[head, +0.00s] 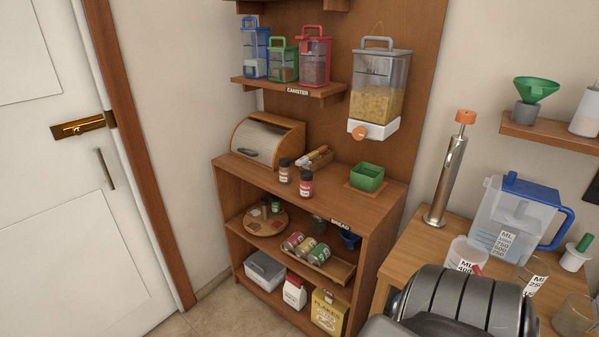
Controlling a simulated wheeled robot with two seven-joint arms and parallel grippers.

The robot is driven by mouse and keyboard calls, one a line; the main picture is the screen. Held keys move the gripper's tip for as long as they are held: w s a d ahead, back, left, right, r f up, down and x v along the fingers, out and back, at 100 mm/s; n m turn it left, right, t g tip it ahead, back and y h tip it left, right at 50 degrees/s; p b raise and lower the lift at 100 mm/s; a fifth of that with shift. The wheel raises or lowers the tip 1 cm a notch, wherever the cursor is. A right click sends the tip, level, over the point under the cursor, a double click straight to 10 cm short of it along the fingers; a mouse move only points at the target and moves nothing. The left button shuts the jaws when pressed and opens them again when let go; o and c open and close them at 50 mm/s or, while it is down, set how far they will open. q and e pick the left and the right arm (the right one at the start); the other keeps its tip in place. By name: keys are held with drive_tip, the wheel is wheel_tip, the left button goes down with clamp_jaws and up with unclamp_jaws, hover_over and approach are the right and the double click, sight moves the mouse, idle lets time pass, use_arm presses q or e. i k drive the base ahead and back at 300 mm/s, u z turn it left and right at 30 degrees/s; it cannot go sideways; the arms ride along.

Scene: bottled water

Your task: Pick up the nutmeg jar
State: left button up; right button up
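Two small spice jars stand upright on top of the wooden shelf unit: a dark-lidded jar (284,171) and, to its right and nearer, a jar with a red label (306,184). Several smaller jars (275,206) stand on a round wooden turntable (255,226) on the shelf below. The labels are too small to read, so I cannot tell which is the nutmeg jar. Neither gripper is in view. A dark, ribbed part that looks like my own arm fills the bottom right.
Cans lie on a tray (335,268) below. A table (405,262) with a pitcher (515,215) stands right. Floor is clear at the unit's left.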

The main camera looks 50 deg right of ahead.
sight(285, 163)
drive_tip(key=z, duration=2.45)
drive_tip(key=i, duration=0.4)
